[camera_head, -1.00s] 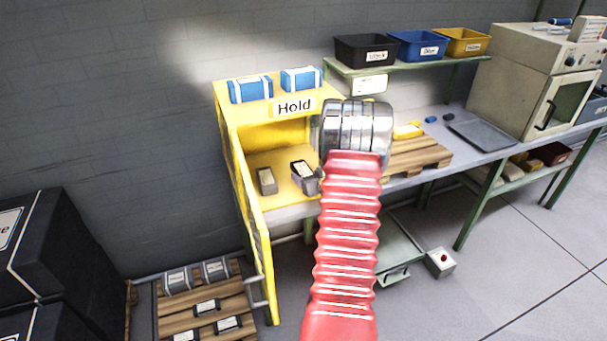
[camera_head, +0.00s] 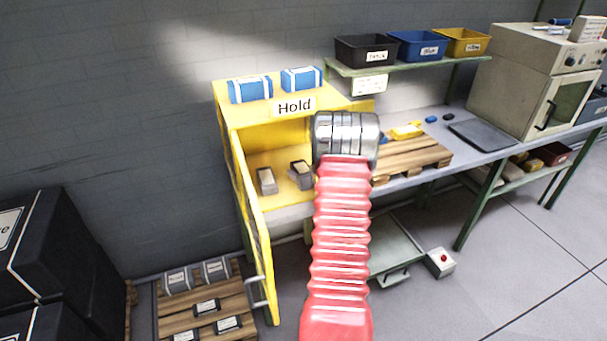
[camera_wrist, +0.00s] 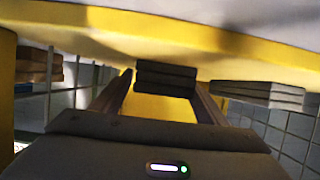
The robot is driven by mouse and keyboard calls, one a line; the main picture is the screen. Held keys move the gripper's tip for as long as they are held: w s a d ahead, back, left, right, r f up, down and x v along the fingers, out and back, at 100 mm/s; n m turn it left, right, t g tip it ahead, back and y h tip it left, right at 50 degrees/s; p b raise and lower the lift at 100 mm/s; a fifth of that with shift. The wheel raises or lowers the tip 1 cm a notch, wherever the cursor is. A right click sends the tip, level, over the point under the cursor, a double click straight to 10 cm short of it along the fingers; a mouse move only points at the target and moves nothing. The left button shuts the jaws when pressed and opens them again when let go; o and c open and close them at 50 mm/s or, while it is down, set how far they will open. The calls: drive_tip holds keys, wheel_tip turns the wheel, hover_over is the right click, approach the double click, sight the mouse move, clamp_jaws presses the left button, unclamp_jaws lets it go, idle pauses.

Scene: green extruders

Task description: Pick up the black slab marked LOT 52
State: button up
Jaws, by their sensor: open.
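Two dark slabs with pale tops lie inside the yellow Hold cabinet (camera_head: 226,112), a left one (camera_head: 267,182) and a right one (camera_head: 301,170). I cannot read a LOT number on either. In the head view my gripper is mostly hidden behind my own wrist, close to the right slab. In the wrist view my gripper (camera_wrist: 164,90) is open, with one finger on each side of a dark layered slab (camera_wrist: 166,77). I cannot tell whether the fingers touch it. A greyer slab (camera_wrist: 258,95) lies to the right, outside the fingers.
The cabinet's open door (camera_head: 258,240) stands on the left. Blue packs (camera_head: 250,89) sit on its top. A wooden pallet (camera_head: 415,155) with yellow items is on the bench at right. Several labelled blocks lie on a floor pallet (camera_head: 180,318).

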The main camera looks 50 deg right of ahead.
drive_tip(key=shift+c, duration=0.7)
drive_tip(key=c, duration=1.2)
